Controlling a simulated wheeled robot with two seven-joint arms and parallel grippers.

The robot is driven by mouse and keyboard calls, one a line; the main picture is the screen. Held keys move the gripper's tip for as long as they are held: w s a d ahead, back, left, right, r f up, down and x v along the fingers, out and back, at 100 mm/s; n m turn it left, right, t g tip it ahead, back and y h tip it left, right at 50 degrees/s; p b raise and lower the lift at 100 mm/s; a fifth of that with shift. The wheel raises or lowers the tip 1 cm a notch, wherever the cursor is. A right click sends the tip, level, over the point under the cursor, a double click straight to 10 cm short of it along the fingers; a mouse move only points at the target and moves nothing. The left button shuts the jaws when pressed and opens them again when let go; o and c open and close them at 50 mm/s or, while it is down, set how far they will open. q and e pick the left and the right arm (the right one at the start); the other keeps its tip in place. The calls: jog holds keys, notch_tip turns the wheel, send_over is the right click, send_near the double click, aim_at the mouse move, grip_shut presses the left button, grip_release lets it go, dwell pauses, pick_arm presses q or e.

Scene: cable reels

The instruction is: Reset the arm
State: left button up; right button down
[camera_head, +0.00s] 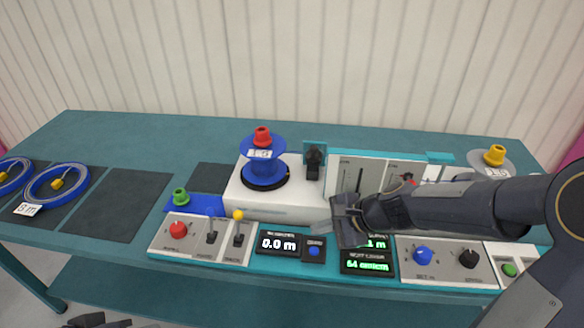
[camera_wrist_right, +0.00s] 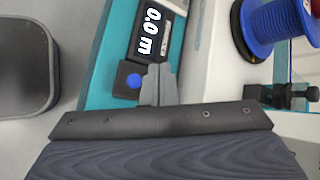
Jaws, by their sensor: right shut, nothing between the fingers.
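My right gripper (camera_head: 318,227) reaches in from the right over the front of the machine in the head view. Its fingers are shut and empty, and they also show in the wrist view (camera_wrist_right: 158,85). They are near the blue button (camera_head: 314,251) beside the display reading 0.0 m (camera_head: 279,244); I cannot tell whether they touch anything. The forearm and gripper hide part of the panel and of the green-lettered display (camera_head: 367,266). A dark shape at the bottom left edge of the head view may be my left gripper, but it is mostly cut off.
A blue reel with a red knob (camera_head: 264,170) stands on the white machine, next to a black clamp (camera_head: 314,160). A grey reel with a yellow knob (camera_head: 492,158) is at right. Blue cable coils (camera_head: 57,184) lie at left. The table (camera_head: 135,140) is clear behind.

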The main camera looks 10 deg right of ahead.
jog(key=shift+r, duration=0.1)
jog(key=s+d+r+n+h, duration=0.1)
jog(key=s+d+r+n, duration=0.1)
jog(key=s+n, duration=0.2)
jog(key=s+d+r+n+h, duration=0.1)
jog(key=s+n, duration=0.4)
jog(key=s, duration=0.5)
jog(key=s+d+r+n+h, duration=0.1)
jog(key=s+d+r+n, duration=0.1)
jog(key=s+n, duration=0.3)
jog(key=shift+s+d+r+h, duration=0.4)
jog(key=shift+s+d, duration=0.35)
jog(key=shift+s, duration=0.5)
